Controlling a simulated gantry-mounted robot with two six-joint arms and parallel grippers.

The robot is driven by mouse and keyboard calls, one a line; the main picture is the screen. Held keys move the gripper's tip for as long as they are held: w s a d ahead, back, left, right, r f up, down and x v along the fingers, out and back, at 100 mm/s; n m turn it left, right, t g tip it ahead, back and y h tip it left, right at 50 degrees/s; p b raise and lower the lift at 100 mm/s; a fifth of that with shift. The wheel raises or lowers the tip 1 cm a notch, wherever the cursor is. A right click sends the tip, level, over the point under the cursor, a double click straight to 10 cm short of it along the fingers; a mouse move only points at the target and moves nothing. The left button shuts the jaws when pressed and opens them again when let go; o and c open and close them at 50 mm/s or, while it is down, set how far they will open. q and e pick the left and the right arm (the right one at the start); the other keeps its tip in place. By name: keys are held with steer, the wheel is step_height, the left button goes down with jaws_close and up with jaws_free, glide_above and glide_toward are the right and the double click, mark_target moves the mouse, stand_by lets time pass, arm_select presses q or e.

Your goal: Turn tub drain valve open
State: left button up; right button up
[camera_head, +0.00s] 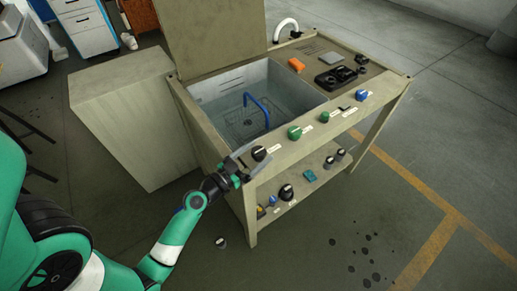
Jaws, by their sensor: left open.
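The machine (221,143) has a water-filled tub (215,88) with a blue curved pipe (258,107) in it. Along its front edge are a black knob (259,153), a larger green knob (294,132), a small green knob (324,117) and a blue knob (362,95), with white labels too small to read. I cannot tell which one is the drain valve. My left gripper (248,160) is open at the front left corner, its fingers close to the black knob. Whether they touch it I cannot tell. My right gripper is out of view.
A raised lid (216,38) stands behind the tub, and a beige box (135,120) to its left. The lower shelf (272,212) holds several bottles and small items. The floor in front is mostly clear.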

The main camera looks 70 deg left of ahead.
arm_select(q)
steer(key=shift+w+a, duration=0.2)
steer(key=shift+w, duration=0.25)
